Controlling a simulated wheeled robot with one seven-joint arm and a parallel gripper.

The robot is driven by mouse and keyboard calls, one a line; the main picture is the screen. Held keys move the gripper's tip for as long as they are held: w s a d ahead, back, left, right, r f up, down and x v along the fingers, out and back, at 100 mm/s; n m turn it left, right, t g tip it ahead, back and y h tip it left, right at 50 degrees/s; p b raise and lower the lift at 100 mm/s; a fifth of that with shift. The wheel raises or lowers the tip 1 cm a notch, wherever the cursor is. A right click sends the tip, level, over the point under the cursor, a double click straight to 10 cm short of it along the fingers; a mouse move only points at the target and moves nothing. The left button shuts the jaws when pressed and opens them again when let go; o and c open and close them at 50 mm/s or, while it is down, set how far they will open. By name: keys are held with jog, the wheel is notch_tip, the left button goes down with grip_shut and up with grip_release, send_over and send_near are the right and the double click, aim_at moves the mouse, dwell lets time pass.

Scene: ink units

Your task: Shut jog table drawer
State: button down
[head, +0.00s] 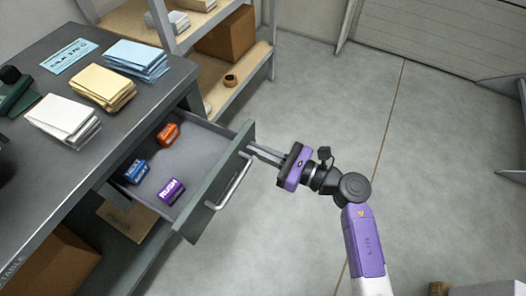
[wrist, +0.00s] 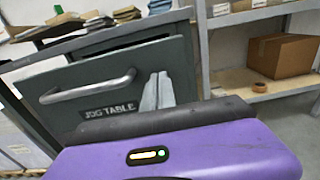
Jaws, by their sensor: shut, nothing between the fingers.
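The jog table drawer (head: 206,150) stands pulled out from the dark table in the head view. Its grey-green front carries a silver bar handle (head: 229,182). Orange, blue and purple ink units lie inside it. In the wrist view the drawer front (wrist: 120,87) faces me, with its handle (wrist: 88,87) and a "JOG TABLE" label. My gripper (head: 251,148) is shut and empty, with its fingertips at or very near the drawer front, beyond the handle's upper end. The fingers (wrist: 157,92) also show against the front in the wrist view; I cannot tell if they touch.
Paper stacks (head: 102,86) lie on the table top (head: 150,78). A shelf rack with a cardboard box (head: 226,36) and a tape roll (head: 231,80) stands behind the drawer. Open grey floor (head: 310,250) lies right of the drawer.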

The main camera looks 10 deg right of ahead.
jog(key=b, duration=0.5)
send_near(199, 133)
jog(key=w+a+r, duration=0.1)
jog(key=a, duration=0.1)
jog(key=w+a+r, duration=0.3)
jog(key=w+a, duration=0.1)
jog(key=shift+a+r, duration=0.35)
jog(key=shift+a, duration=0.05)
jog(key=shift+x, duration=0.75)
jog(key=shift+w+r, duration=0.15)
jog(key=shift+r, duration=0.1)
jog(key=shift+a, duration=0.1)
jog(key=shift+a, duration=0.1)
